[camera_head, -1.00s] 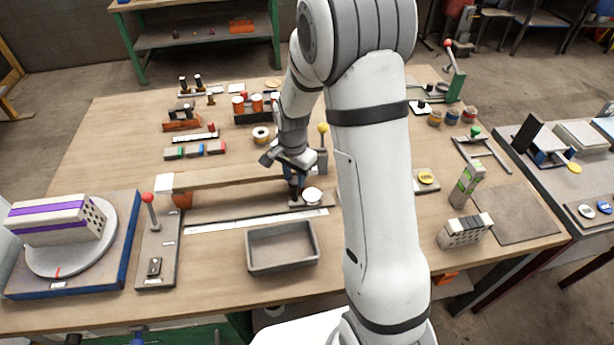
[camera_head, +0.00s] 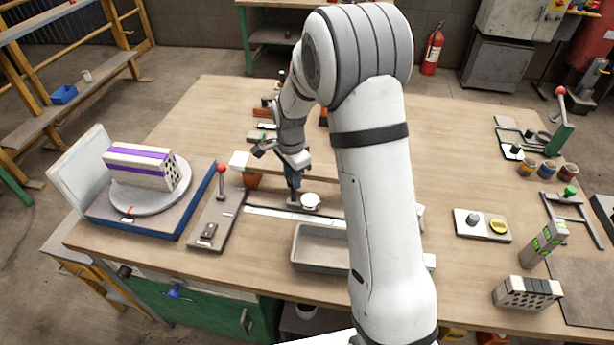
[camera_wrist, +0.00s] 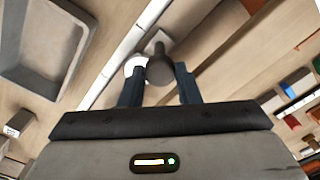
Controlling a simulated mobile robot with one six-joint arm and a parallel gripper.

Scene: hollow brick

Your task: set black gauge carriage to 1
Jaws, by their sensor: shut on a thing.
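My gripper (camera_head: 293,190) reaches down to the gauge carriage on the long rail at the middle of the table. A white round disc (camera_head: 311,201) sits on the carriage, just right of my gripper. In the wrist view, my gripper (camera_wrist: 160,82) has its blue fingers on either side of the carriage's dark round knob (camera_wrist: 160,70) and is shut on it. The white disc (camera_wrist: 134,65) is partly hidden behind the knob. A pale scale strip (camera_head: 270,212) runs along the rail's near side. Its marks are too small to read, and my arm hides its right part.
A grey tray (camera_head: 300,262) stands in front of the scale. A base with a red-knobbed lever (camera_head: 221,180) is left of the rail. A brick on a turntable (camera_head: 150,196) stands at the far left.

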